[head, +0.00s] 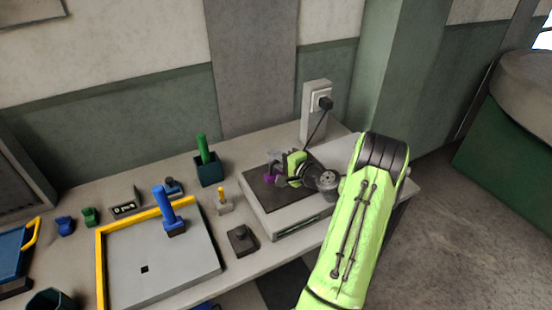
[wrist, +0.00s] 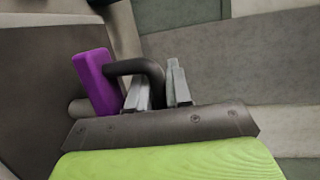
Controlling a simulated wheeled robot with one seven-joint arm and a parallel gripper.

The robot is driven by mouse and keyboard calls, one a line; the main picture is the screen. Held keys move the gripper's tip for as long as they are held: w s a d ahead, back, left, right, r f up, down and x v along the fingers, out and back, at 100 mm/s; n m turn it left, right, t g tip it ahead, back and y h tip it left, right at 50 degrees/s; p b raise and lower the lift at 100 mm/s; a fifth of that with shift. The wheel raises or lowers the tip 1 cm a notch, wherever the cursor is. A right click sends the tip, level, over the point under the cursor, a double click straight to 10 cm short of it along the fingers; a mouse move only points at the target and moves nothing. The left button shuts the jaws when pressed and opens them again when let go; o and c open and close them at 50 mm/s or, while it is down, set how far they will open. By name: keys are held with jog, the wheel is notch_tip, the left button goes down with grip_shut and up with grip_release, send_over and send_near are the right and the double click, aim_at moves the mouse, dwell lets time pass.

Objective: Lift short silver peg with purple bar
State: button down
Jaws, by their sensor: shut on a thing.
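The purple bar (wrist: 97,82) of the short silver peg stands out just left of my gripper's fingers in the wrist view. A dark bent rod runs from beside the bar to between the fingers. A short grey cylinder (wrist: 80,107), which looks like part of the peg, shows below the bar. In the head view the purple bar (head: 270,180) is over the dark top of a low grey box (head: 286,224). My gripper (head: 279,170), also in the wrist view (wrist: 158,88), is shut on the peg. I cannot tell whether the peg touches the box top.
A dark teal holder (head: 209,172) with a green peg and a small yellow-topped piece (head: 223,202) stand left of the box. Further left is a yellow-edged grey board (head: 190,268) with a blue peg (head: 167,208). A socket post (head: 317,108) with a plugged cord stands behind.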

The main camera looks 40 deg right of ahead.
notch_tip(320, 180, up, 11)
jog(key=p, duration=0.8)
dwell(0.5)
